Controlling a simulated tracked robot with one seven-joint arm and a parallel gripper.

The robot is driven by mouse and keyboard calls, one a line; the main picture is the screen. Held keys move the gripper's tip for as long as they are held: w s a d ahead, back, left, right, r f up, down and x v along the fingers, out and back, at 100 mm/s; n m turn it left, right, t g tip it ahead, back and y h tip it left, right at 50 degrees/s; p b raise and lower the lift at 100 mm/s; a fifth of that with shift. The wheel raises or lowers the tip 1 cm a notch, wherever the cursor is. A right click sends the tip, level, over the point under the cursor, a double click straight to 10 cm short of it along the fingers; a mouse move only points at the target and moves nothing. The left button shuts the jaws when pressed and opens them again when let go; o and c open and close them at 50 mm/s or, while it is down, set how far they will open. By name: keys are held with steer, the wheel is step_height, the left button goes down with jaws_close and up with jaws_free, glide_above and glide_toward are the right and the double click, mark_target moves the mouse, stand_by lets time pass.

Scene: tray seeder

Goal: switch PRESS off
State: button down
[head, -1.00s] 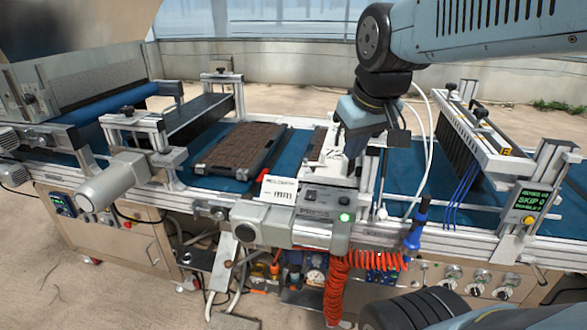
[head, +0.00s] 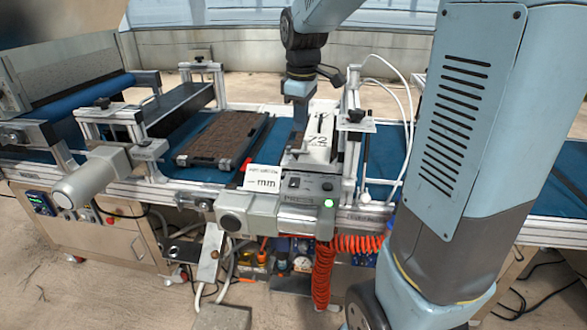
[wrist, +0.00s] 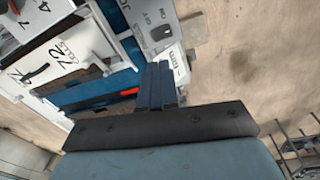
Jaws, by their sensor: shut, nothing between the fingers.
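The PRESS control box (head: 307,186) is a grey box on the front rail of the line, with a small dark switch (head: 293,182) on its face. A round lamp (head: 329,203) at its right end glows green. In the wrist view a pale box face (wrist: 152,18) with a small dark part shows at the top; I cannot read the switch's position. My gripper (head: 299,122) points down, shut and empty, above and behind the box, near a white plate marked 72 (head: 318,140). Its blue fingers (wrist: 160,85) also show in the wrist view, apart from the box.
A white card reading mm (head: 263,179) stands left of the box. A brown soil tray (head: 212,140) lies on the blue belt (head: 185,132). White hoses (head: 402,110) and a post (head: 352,150) stand to the right. An orange coiled hose (head: 322,275) hangs below.

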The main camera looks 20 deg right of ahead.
steer(key=n+g, duration=0.1)
steer(key=n, duration=0.1)
glide_above(294, 177)
steer(key=shift+d+f, duration=0.1)
steer(key=shift+f, duration=1.5)
step_height(294, 177, down, 14)
steer(key=shift+a+f, duration=0.1)
steer(key=shift+a, duration=0.1)
steer(key=shift+w+d, duration=0.1)
steer(key=shift+d, duration=0.1)
